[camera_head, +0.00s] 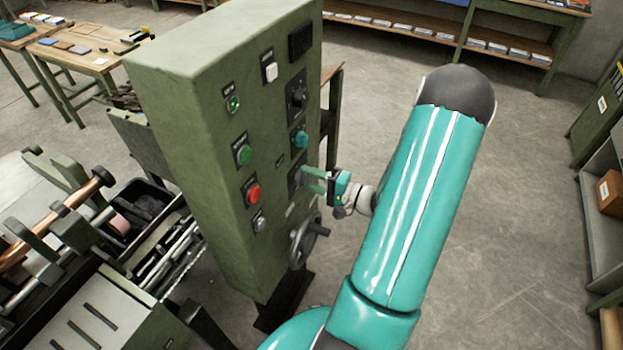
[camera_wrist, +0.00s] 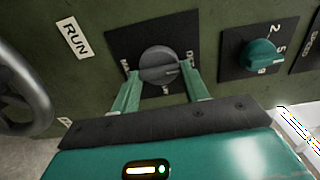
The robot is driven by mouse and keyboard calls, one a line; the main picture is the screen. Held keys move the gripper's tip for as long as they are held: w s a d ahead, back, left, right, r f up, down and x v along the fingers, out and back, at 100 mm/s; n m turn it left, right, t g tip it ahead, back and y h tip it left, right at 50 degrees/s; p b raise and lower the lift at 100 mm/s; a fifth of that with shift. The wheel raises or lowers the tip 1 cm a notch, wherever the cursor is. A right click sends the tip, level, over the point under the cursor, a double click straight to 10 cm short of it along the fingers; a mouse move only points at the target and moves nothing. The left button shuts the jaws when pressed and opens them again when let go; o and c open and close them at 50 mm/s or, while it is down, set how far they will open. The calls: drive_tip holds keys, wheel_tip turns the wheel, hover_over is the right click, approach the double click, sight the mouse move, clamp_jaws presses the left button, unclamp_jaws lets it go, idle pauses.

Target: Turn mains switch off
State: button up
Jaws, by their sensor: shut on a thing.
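A dark grey rotary knob (camera_wrist: 158,62) on a black plate is the likely mains switch, on the green control cabinet (camera_head: 200,110). My gripper (camera_wrist: 160,71) has one finger on each side of this knob and is shut on it. The lettering around the knob is partly covered by the fingers, and I cannot read its setting for sure. In the head view my gripper (camera_head: 307,179) reaches the cabinet's right face from the right. There the knob is hidden behind the fingers.
A teal selector knob (camera_wrist: 259,56) sits right of the gripped knob in the wrist view. A handwheel (camera_head: 305,240) juts out below my gripper. Green and red buttons (camera_head: 252,192) are on the cabinet's front-left area. The floor at right (camera_head: 510,200) is clear.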

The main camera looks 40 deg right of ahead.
idle(0.4)
drive_tip(key=o, duration=1)
drive_tip(key=v, duration=1.4)
